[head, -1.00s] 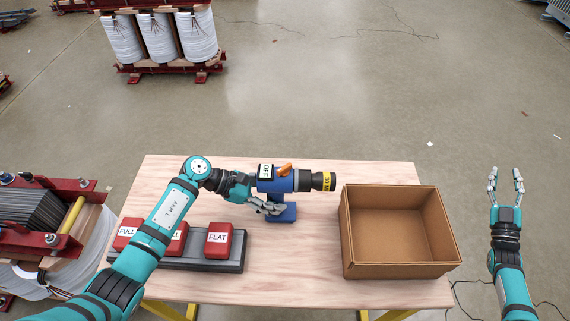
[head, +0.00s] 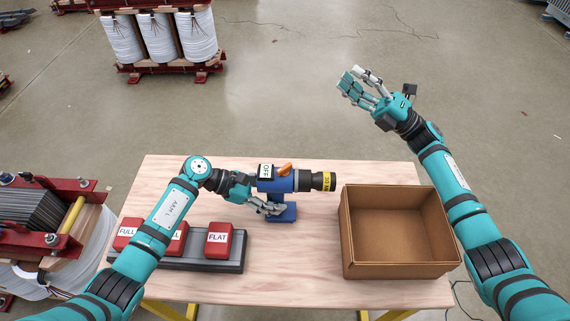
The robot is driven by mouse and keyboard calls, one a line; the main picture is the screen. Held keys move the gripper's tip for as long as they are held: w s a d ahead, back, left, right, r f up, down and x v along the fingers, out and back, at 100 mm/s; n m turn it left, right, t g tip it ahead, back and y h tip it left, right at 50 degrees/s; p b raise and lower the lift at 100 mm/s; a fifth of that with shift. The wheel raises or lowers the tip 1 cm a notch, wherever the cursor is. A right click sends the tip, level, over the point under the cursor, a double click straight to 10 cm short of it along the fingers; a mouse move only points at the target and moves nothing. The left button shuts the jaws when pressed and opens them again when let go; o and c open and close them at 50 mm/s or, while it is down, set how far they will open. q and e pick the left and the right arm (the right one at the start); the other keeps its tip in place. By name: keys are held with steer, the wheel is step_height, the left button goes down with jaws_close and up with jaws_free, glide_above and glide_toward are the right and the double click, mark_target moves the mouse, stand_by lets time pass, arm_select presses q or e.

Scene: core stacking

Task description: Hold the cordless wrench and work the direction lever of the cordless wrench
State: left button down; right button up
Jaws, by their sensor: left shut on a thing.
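The cordless wrench (head: 297,181) has a blue body, a dark nose with a yellow label, and a blue base. It stands upright over the middle of the wooden table. Its direction lever (head: 285,169) is orange and sits on top, beside a label reading OFF. My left gripper (head: 272,207) is shut on the wrench's handle, which the fingers partly hide. My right gripper (head: 354,84) is raised beyond the table's far edge, up and to the right of the wrench. Its fingers are spread and empty.
An open, empty cardboard box (head: 400,273) stands on the table's right side. A dark tray (head: 205,266) at the front left holds red blocks, one labelled FLAT (head: 219,238) and one FULL (head: 127,232). The table (head: 280,280) is bare around the wrench's front.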

steer(key=s+a+r+n+g+h, duration=0.25)
steer(key=s+a+n+g, duration=0.25)
steer(key=a+n+g, duration=0.3)
steer(key=s+a+r+n+g+h, duration=0.1)
steer(key=s+a+n+g+h, duration=0.35)
steer(key=a+n, duration=0.45)
steer(key=n+t+h, duration=0.4)
steer(key=n+h, duration=0.6)
steer(key=h, duration=0.5)
glide_above(284, 167)
steer(key=f, duration=0.8)
steer(key=shift+s+a+f, duration=0.1)
steer(key=shift+s+a, duration=0.1)
steer(key=shift+a, duration=0.15)
steer(key=shift+w+d+t, duration=0.2)
steer(key=shift+d+t, duration=0.05)
steer(key=shift+d, duration=0.05)
steer(key=shift+d+f+h, duration=0.1)
steer(key=shift+f+h, duration=0.1)
steer(key=shift+h, duration=0.1)
steer(key=shift+f, duration=4.3)
